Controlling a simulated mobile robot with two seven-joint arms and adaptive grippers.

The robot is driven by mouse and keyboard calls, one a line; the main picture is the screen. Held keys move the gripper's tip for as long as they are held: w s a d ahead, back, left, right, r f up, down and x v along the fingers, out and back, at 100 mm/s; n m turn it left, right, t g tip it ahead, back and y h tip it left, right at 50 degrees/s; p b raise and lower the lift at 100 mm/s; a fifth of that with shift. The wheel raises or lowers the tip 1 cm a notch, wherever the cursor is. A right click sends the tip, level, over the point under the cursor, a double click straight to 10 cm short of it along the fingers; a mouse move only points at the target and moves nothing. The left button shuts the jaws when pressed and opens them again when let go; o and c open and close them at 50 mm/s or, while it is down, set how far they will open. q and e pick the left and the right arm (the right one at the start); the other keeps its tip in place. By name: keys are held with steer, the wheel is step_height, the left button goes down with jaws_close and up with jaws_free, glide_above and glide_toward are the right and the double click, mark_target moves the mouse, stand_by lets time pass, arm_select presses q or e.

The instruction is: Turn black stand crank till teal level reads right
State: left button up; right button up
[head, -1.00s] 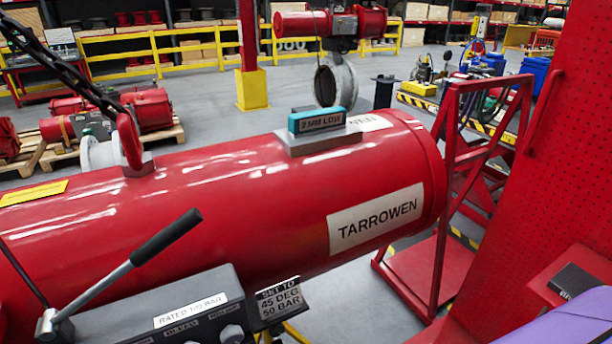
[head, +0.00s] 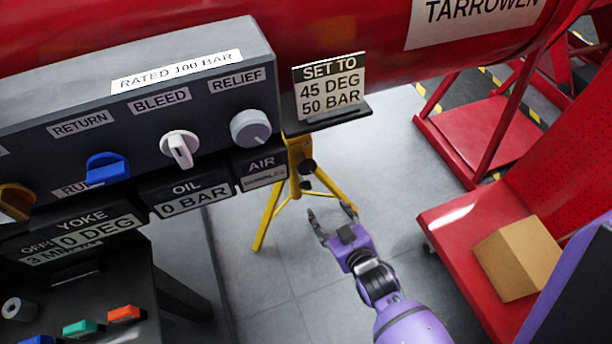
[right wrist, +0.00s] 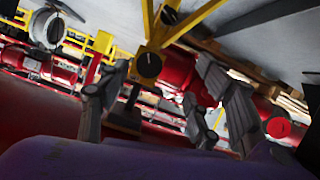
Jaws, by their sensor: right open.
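A yellow tripod stand (head: 270,208) stands on the floor under the red cylinder, with black round knobs (head: 306,167) near its head. I cannot tell which of them is the crank. My right gripper (head: 332,211) is open and empty, just below and right of the knobs in the head view, apart from them. In the right wrist view, a black knob (right wrist: 149,65) on the yellow stand shows beyond and between the spread fingers (right wrist: 160,100). The teal level is outside the current head view. My left gripper is not in view.
A grey valve panel (head: 130,100) fills the left, with dials and a display (head: 85,240) reading 0 DEG. A sign (head: 330,88) says 45 DEG 50 BAR. A red cart (head: 450,230) holds a cardboard box (head: 518,258) at right. Floor around the stand is clear.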

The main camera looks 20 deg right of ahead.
mark_target(310, 169)
arm_select(q)
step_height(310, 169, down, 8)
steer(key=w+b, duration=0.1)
steer(key=b, duration=0.6)
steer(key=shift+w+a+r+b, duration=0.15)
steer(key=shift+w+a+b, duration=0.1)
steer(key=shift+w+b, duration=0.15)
arm_select(e)
steer(key=w+n+t, duration=0.1)
steer(key=w, duration=0.5)
steer(key=w+f+n+t, duration=0.1)
steer(key=w+t, duration=0.1)
steer(key=w, duration=0.4)
steer(key=w+n+t, duration=0.1)
steer(key=w, duration=0.5)
steer(key=shift+d+f+n+t, duration=0.1)
steer(key=shift+f+n+t, duration=0.2)
steer(key=shift+c, duration=0.6)
steer(key=c, duration=1)
